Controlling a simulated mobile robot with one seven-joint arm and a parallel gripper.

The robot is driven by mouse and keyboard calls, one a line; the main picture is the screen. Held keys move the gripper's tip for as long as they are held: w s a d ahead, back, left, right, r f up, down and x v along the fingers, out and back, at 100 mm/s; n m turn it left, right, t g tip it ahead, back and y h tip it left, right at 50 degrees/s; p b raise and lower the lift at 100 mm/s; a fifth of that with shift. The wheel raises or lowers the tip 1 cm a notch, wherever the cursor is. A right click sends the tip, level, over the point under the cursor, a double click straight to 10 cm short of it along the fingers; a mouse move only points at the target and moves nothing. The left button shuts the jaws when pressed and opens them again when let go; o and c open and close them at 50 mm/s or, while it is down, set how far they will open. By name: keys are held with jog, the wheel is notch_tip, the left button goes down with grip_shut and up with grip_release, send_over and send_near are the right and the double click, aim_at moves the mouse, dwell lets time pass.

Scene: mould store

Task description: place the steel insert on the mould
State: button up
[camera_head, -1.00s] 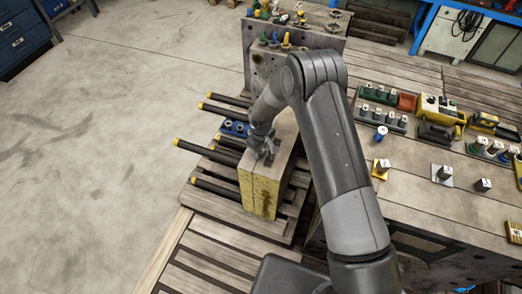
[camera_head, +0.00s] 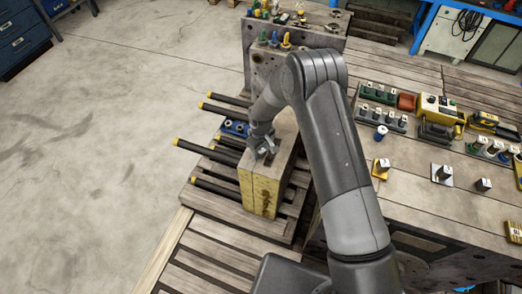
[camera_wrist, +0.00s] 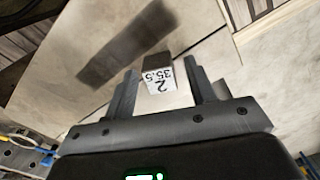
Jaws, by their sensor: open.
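The mould (camera_head: 262,192) is a tall block with a yellowish front face, standing on a slatted pallet. My gripper (camera_head: 266,154) is low over its top face, pointing down. In the wrist view my gripper (camera_wrist: 160,88) is open, with a finger on each side of the steel insert. The steel insert (camera_wrist: 158,76) is a small grey block with a white label reading 2 and 35.5. It stands between the fingers on a pale, flat surface, with a gap visible on either side. In the head view the gripper largely hides the insert.
Black rods with yellow ends (camera_head: 212,186) stick out left of the mould. A large drilled block (camera_head: 258,72) stands behind it. The bench at right holds labelled blocks (camera_head: 443,173), tools and a yellow case (camera_head: 440,106). The floor at left is clear.

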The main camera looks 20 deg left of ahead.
aim_at(261, 150)
notch_tip(261, 150, up, 12)
jog(key=shift+f, duration=0.2)
jog(key=s+d+r+m+t, duration=0.1)
jog(key=d+r+m, duration=0.2)
jog(key=d+r, duration=0.85)
jog(key=s+d+r+m+t, duration=0.1)
jog(key=d+r+m+t, duration=0.15)
jog(key=d+r, duration=0.95)
jog(key=s+d+r+m, duration=0.2)
jog(key=s+d+r, duration=0.2)
jog(key=s, duration=0.3)
jog(key=s+d+r+m+t, duration=0.1)
jog(key=s+d+r+m, duration=0.2)
jog(key=s, duration=0.4)
jog(key=s+d+r+m+t, duration=0.1)
jog(key=s+d+r+m, duration=0.2)
jog(key=s+d+r, duration=0.2)
jog(key=shift+s+d, duration=1.25)
